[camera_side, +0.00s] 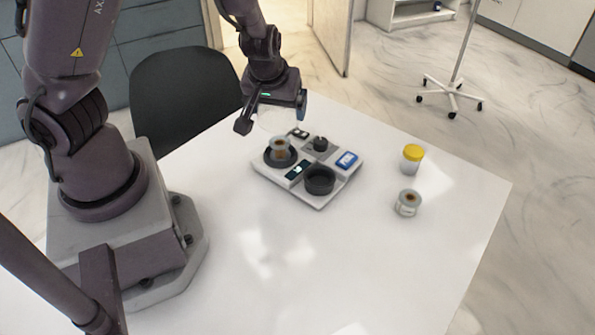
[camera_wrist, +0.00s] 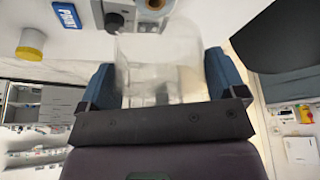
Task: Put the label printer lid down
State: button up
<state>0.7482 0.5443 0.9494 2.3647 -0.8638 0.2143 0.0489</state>
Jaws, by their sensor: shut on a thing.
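The label printer (camera_side: 262,172) is a pale, flat unit on the white table. It carries a label roll (camera_side: 281,149) on a dark round base at its left, a black round well (camera_side: 320,181) in front, a black knob (camera_side: 320,144) and a blue PRINT button (camera_side: 346,160). My gripper (camera_side: 273,114) is above the printer's back left part. It is shut on the clear lid (camera_wrist: 160,60), which spans both fingers in the wrist view. In the side view the lid is faint above the roll; whether it is hinged to the printer I cannot tell.
A jar with a yellow cap (camera_side: 412,158) and a loose label roll (camera_side: 408,203) stand on the table right of the printer. The table (camera_side: 330,270) in front is clear. A black chair (camera_side: 180,95) stands behind the table's left side.

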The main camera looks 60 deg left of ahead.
jog(key=shift+w+d+m, duration=0.2)
jog(key=shift+d+m, duration=0.35)
jog(key=shift+m, duration=0.05)
jog(key=w+d+r+m+t+h, duration=0.2)
jog(key=d+r+m+h, duration=0.1)
jog(key=d+m, duration=0.3)
notch_tip(320, 180, down, 7)
jog(key=s+d+m+g+h, duration=0.1)
jog(key=s+d+m+h, duration=0.15)
jog(key=m, duration=0.55)
jog(key=s+d+f+m+g+h, duration=0.2)
jog(key=s+d+m, duration=0.2)
jog(key=d+m, duration=0.55)
jog(key=shift+w+d+f+n, duration=0.1)
jog(key=shift+d+f+n, duration=0.3)
jog(key=shift+f, duration=0.75)
jog(key=shift+w+d+f+n, duration=0.1)
jog(key=shift+d+f+n, duration=0.25)
jog(key=shift+f, duration=0.75)
jog(key=shift+d+f+n, duration=0.3)
jog(key=shift+f+n, duration=0.1)
jog(key=shift+f, duration=0.75)
